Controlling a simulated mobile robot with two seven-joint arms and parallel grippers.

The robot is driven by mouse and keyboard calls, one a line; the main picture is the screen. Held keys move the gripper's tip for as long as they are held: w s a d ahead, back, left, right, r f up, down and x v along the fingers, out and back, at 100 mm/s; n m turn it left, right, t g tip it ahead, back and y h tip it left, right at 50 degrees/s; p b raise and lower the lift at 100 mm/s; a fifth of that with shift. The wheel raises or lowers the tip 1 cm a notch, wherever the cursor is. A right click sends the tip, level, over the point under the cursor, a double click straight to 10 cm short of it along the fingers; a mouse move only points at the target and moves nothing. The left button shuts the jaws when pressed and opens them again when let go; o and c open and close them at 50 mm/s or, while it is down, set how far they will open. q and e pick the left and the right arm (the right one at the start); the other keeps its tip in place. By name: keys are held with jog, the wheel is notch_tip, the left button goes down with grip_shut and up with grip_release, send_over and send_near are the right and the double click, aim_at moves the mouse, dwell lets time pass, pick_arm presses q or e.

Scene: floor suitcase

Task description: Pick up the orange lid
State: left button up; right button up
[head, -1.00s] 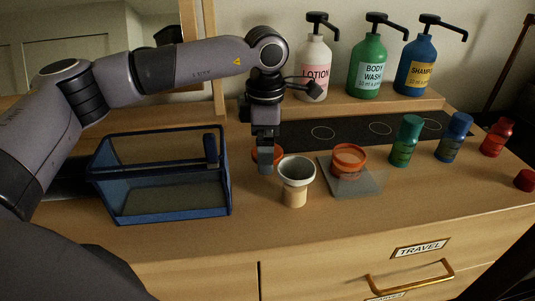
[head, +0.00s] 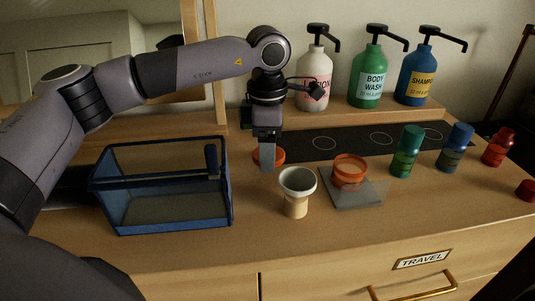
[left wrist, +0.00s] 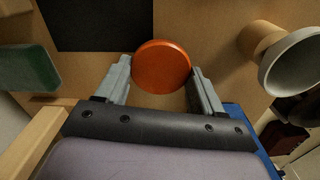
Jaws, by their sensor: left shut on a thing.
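The orange lid (head: 278,156) is a round flat disc, partly hidden behind my left gripper (head: 267,166) in the head view. In the left wrist view the lid (left wrist: 161,66) sits between the two fingertips of my left gripper (left wrist: 160,75). The gripper is shut on it, pointing down. The lid appears slightly above the wooden top, behind the cream funnel-shaped cup; the exact gap is hard to tell. My right gripper is in neither view.
The cup (head: 296,194) stands close in front. An orange jar (head: 348,178) stands on a grey tile (head: 361,200). A blue caddy (head: 160,219) is at left. Green (head: 406,155), blue (head: 453,152) and red (head: 496,150) bottles stand right, and pump bottles (head: 369,79) behind.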

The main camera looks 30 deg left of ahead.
pick_arm(q)
notch_tip(320, 180, up, 18)
jog(key=p, duration=0.2)
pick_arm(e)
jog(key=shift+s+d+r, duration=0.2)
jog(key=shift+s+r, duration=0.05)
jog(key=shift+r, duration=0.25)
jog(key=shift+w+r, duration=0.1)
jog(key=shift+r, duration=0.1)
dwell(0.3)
